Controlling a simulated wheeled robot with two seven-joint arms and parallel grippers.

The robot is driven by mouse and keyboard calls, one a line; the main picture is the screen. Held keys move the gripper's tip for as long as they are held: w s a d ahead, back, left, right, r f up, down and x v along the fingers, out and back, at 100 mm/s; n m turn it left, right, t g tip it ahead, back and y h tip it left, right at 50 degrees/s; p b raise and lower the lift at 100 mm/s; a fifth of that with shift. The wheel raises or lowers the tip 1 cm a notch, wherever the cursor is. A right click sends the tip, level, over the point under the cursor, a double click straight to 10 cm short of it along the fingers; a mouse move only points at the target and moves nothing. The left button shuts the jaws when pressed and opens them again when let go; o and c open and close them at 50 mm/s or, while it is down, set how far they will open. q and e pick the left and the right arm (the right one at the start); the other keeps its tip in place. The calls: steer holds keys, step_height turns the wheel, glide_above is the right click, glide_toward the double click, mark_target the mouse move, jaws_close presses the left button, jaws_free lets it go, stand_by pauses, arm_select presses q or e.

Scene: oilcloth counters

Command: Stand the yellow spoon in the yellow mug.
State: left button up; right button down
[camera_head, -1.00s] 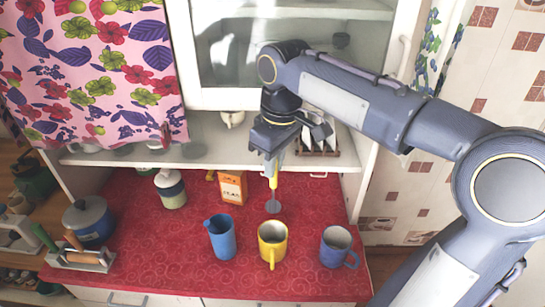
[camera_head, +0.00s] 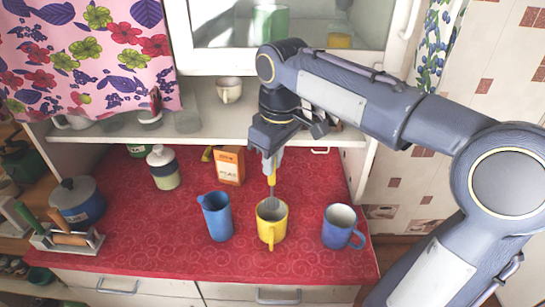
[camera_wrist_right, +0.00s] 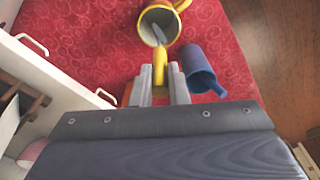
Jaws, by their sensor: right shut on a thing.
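The yellow mug (camera_head: 270,232) stands upright on the red counter between a blue jug and a blue mug. My right gripper (camera_head: 271,163) is above it, shut on the yellow handle of the spoon (camera_head: 272,181). The spoon hangs upright with its grey bowl down at the mug's mouth. The bowl overlaps the mug's opening in the head view; how deep it sits is hard to tell. In the right wrist view the yellow handle (camera_wrist_right: 159,66) is between the fingers, and the bowl shows against the inside of the mug (camera_wrist_right: 145,27). My left gripper is not in view.
The blue jug (camera_head: 216,216) stands close left of the yellow mug, and the blue mug (camera_head: 337,229) stands to its right. An orange box (camera_head: 229,166) and a lidded jar (camera_head: 162,168) stand behind. A shelf (camera_head: 210,120) overhangs the back. The front counter strip is clear.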

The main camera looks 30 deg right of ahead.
mark_target(272, 182)
steer(key=shift+f+b, duration=1.55)
steer(key=shift+f, duration=0.95)
steer(key=c, duration=1.3)
jaws_free()
steer(key=r, duration=0.7)
steer(key=shift+s+d+r+p, duration=0.15)
steer(key=shift+s+r+p, duration=0.15)
steer(key=shift+s+r, duration=0.1)
steer(key=s+a+f+m+t+y, duration=0.1)
steer(key=s+f+m, duration=0.1)
steer(key=s+f, duration=0.3)
steer(key=s+a+f+m+t+y, duration=0.1)
steer(key=s+a+f+m+t, duration=0.1)
steer(key=s+f, duration=0.3)
steer(key=s+a+f+m+t+y, duration=0.1)
steer(key=s+f+m, duration=0.1)
steer(key=s+f, duration=0.4)
steer(key=shift+a+f+m+t, duration=0.25)
steer(key=shift+f+m+t, duration=0.05)
steer(key=shift+f+m, duration=0.15)
